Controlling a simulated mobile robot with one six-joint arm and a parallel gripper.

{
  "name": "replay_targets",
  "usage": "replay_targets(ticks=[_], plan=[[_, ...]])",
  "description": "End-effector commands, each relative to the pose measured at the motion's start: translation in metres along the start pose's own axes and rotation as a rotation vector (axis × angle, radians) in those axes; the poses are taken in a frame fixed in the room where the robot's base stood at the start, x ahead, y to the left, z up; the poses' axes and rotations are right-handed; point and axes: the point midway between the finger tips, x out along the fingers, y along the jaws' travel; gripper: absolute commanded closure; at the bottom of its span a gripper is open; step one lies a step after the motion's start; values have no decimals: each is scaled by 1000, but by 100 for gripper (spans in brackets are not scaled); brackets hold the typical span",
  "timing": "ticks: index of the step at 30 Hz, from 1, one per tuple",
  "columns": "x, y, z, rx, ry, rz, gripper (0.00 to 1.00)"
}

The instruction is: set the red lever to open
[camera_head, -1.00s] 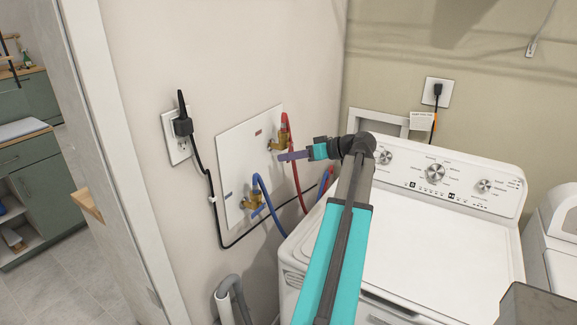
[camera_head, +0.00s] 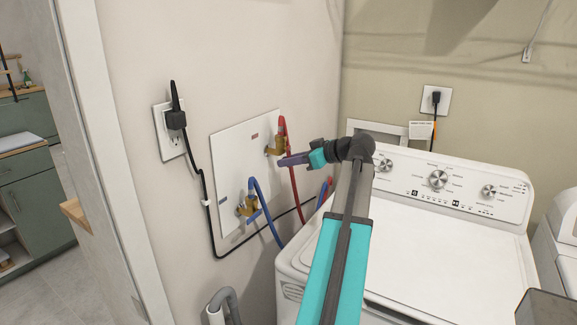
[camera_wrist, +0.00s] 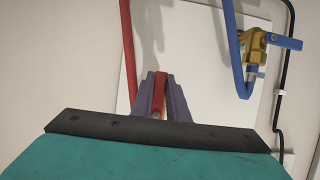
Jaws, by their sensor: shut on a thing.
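The red lever (camera_wrist: 160,84) shows in the wrist view as a red bar between the two purple-grey fingers of my gripper (camera_wrist: 160,98). The fingers are shut on it. In the head view my gripper (camera_head: 284,161) reaches left to the wall, just below the brass valve (camera_head: 276,146) with the red hose (camera_head: 293,168). The lever is hidden by the fingers there, so its exact angle cannot be told.
A second brass valve (camera_head: 247,207) with a blue lever and blue hose (camera_head: 267,212) sits lower left on the white wall panel (camera_head: 228,165). A black cord (camera_head: 206,188) runs beside the panel. The white washer (camera_head: 450,250) stands at the right.

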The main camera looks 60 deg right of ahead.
Motion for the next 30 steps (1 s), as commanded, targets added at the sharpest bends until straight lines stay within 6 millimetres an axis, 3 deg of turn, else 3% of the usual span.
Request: replay_targets(ticks=[12, 13, 16, 30], plan=[[0, 0, -1, -8, 1, 3, 100], [0, 0, -1, -8, 1, 3, 83], [0, 0, 0, -8, 0, 3, 67], [-6, 1, 0, -6, 0, 4, 67]])
